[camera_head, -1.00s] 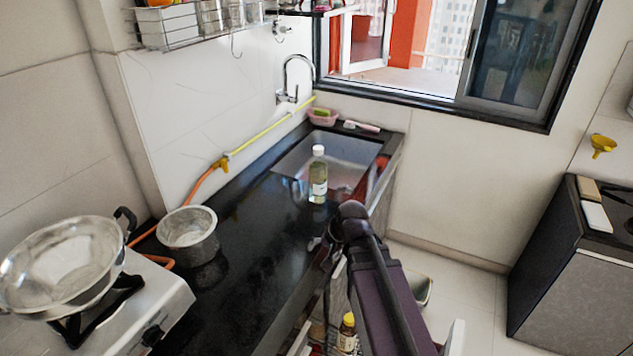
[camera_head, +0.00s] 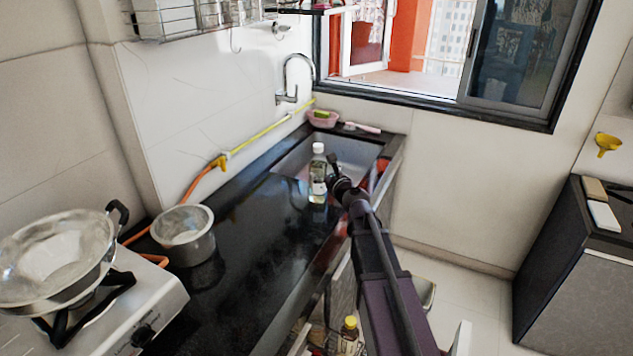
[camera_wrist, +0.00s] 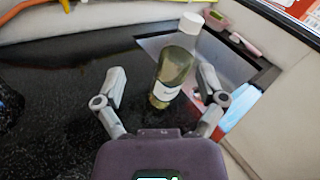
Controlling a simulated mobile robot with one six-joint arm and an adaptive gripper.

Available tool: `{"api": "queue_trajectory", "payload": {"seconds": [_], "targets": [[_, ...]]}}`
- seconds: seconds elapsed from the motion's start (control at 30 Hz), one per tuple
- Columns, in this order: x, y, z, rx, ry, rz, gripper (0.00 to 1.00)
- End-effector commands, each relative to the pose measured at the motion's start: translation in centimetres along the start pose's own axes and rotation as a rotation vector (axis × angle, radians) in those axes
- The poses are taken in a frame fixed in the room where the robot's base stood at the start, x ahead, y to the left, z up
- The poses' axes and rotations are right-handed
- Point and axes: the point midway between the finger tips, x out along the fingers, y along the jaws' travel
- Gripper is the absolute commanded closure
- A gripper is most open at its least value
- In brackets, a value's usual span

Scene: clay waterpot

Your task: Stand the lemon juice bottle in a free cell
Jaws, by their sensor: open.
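A clear bottle of pale yellow-green liquid with a white cap and white label (camera_head: 318,180) stands upright on the black counter beside the sink. In the wrist view the bottle (camera_wrist: 175,72) stands ahead of my gripper (camera_wrist: 160,85), between the lines of its two spread fingers. My gripper is open and empty. In the head view my gripper (camera_head: 334,172) is close to the bottle's right side; contact cannot be told. A second bottle with a yellow cap (camera_head: 349,336) stands low in an open drawer or rack below the counter, whose cells are mostly hidden by my arm.
The sink (camera_head: 345,154) lies just behind the bottle. A steel pot (camera_head: 186,238) and a stove with a pan (camera_head: 60,262) are at the left. The black counter (camera_head: 255,235) between pot and bottle is clear. A pink dish (camera_head: 322,120) sits by the wall.

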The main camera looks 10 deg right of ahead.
Motion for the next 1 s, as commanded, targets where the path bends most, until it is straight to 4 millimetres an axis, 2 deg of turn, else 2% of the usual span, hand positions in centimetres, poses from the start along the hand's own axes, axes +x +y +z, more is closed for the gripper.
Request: {"api": "queue_trajectory", "payload": {"seconds": [0.1,0.3,0.73,0.87,1.0], "targets": [[0.6,-1.8,-0.4,0.157,-0.018,-0.075,0.10],[0.8,-3.1,-0.6,0.279,-0.032,-0.131,0.10],[1.0,-3.3,-0.6,0.287,-0.033,-0.134,0.10],[1.9,-3.4,-0.6,0.286,-0.033,-0.134,0.10],[3.6,-3.7,-0.6,0.286,-0.033,-0.134,0.10]]}}
